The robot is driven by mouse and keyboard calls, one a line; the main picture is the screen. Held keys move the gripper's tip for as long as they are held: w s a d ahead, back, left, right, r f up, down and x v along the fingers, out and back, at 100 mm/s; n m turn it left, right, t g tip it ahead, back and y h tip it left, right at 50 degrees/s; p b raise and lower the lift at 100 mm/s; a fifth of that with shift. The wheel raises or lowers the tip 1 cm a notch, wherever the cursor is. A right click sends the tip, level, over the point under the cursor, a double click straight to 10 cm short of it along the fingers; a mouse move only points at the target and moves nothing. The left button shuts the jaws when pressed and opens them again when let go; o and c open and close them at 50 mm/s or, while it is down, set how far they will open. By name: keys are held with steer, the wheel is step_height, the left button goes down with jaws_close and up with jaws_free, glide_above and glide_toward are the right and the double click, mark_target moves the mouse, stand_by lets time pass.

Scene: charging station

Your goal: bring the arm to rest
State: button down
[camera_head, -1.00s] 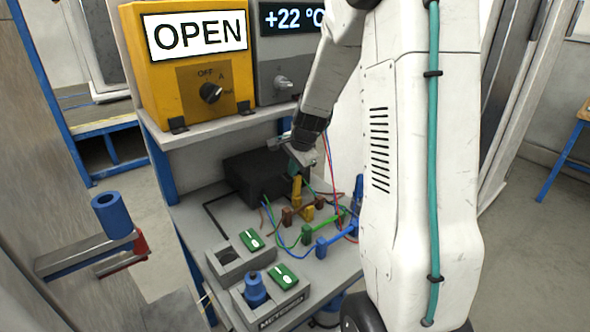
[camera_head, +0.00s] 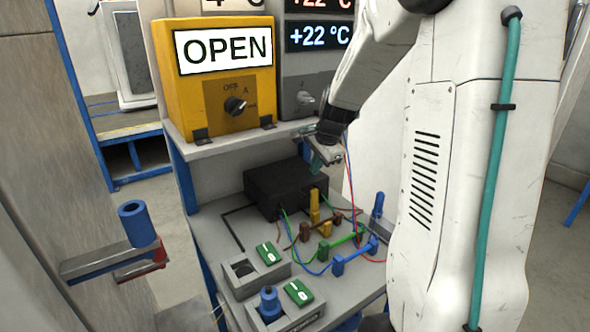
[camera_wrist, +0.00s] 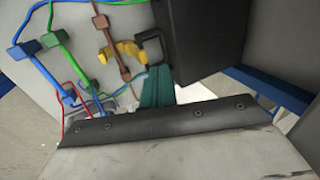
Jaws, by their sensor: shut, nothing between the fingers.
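My gripper (camera_head: 318,163) hangs at the end of my white arm, above the right rear part of the workbench, near the black box (camera_head: 285,188). In the wrist view its teal fingers (camera_wrist: 157,88) are together with nothing between them. They point toward the area beside the black box (camera_wrist: 205,35) and the yellow connector (camera_wrist: 122,52). I cannot tell the exact gap between the fingers and these things. The upper arm covers the right side of the head view.
The bench (camera_head: 225,226) carries brown, green and blue connectors with wires, and two sockets with green switches (camera_head: 268,255). A bracket with a blue cylinder (camera_head: 137,223) juts out at left.

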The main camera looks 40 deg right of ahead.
steer(key=shift+r, duration=0.15)
steer(key=shift+s, duration=0.1)
steer(key=s+a+r+n+g, duration=0.1)
steer(key=s+a+r+n, duration=0.3)
steer(key=s+a+n, duration=0.5)
steer(key=s+a+r+n+g, duration=0.1)
steer(key=s+a+r+n, duration=0.3)
steer(key=s+a+n, duration=0.5)
steer(key=s+a, duration=0.4)
steer(key=s, duration=0.6)
steer(key=shift+s+a+n+g, duration=0.25)
steer(key=shift+s+n+g, duration=0.05)
steer(key=shift+g, duration=0.1)
